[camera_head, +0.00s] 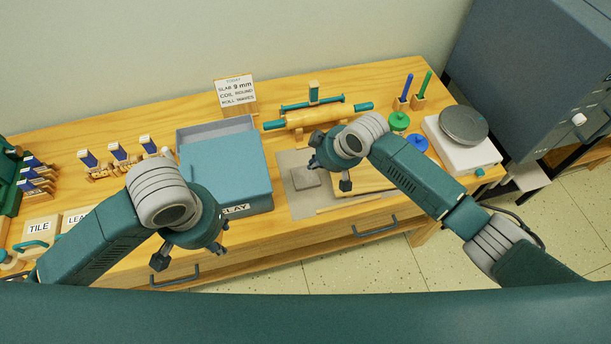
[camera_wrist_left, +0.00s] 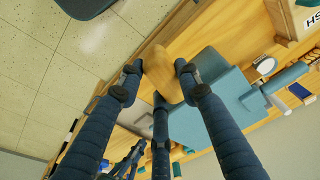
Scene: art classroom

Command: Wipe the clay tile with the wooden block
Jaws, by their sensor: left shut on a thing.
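The clay tile (camera_head: 305,177) looks like a flat grey square lying on a grey mat (camera_head: 300,207) in the middle of the table. My left gripper (camera_head: 190,254) is left of the mat, at the table's front edge by the clay box. In the left wrist view its fingers (camera_wrist_left: 157,80) are shut around a rounded piece of pale wood (camera_wrist_left: 163,68), which seems to be the wooden block; it is not clear in the head view. My right gripper (camera_head: 329,173) hangs over the mat, right of the tile, with its visible fingers apart and nothing seen between them.
A blue clay box (camera_head: 225,165) stands left of the mat. A rolling pin (camera_head: 318,116) lies behind it. A white scale (camera_head: 459,145) is at the right. Small stamps (camera_head: 118,152) and a box labelled TILE (camera_head: 40,227) are at the left. The front edge has drawer handles (camera_head: 175,278).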

